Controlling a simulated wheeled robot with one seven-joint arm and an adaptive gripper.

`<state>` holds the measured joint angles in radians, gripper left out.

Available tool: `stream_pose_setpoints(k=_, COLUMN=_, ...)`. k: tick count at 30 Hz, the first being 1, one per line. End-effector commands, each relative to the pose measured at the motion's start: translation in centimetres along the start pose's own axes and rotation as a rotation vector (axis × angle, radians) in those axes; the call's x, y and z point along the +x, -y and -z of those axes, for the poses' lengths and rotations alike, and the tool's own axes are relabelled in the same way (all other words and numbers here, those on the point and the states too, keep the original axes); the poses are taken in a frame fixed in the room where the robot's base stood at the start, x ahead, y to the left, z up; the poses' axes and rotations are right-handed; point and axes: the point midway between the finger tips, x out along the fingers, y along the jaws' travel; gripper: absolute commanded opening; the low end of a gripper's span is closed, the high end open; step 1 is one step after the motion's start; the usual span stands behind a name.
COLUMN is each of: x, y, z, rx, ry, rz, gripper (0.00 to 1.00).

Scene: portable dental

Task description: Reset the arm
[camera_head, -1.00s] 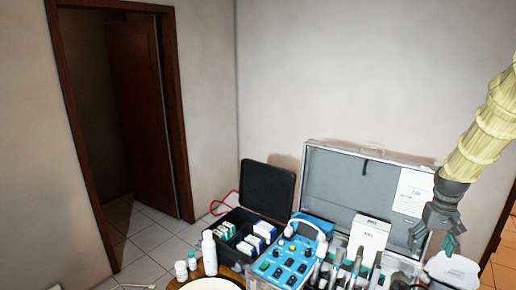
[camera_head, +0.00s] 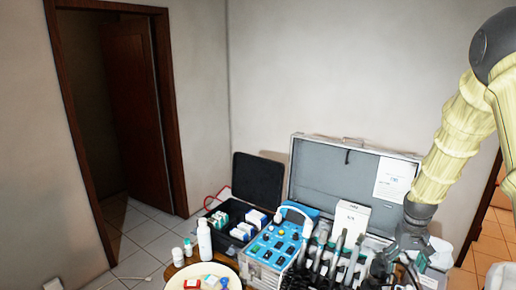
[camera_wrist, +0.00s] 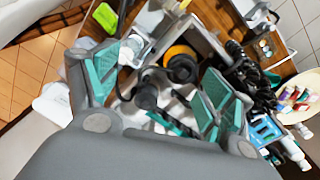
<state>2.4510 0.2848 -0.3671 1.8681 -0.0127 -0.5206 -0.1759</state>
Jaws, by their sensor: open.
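My gripper (camera_head: 410,248) is at the right end of the open silver case (camera_head: 318,168), low over its contents, with my arm reaching down from the upper right. In the wrist view my gripper (camera_wrist: 166,82) shows its two teal-padded fingers spread apart. Black handpieces and an orange-ringed round part (camera_wrist: 180,58) lie beyond the gap. Nothing is visibly held between the fingers. Whether the fingers touch anything is unclear.
A blue control unit (camera_head: 277,245) and a white box (camera_head: 350,217) stand left of my gripper. A black case (camera_head: 262,182) holds small boxes. A white bottle (camera_head: 204,238) and a round plate (camera_head: 226,268) are at the lower left. The wall above is bare.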

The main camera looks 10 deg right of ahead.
Motion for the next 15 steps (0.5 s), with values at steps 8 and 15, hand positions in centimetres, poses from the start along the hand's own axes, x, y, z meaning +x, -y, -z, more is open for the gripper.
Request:
stream_pose_setpoints(k=8, x=8.3, y=4.5, z=-4.2, rx=-0.047, ry=0.002, rz=-0.029, gripper=0.81)
stream_pose_setpoints(k=15, x=17.1, y=9.4, z=-11.5, rx=-0.105, ry=-0.005, rz=-0.045, gripper=0.81)
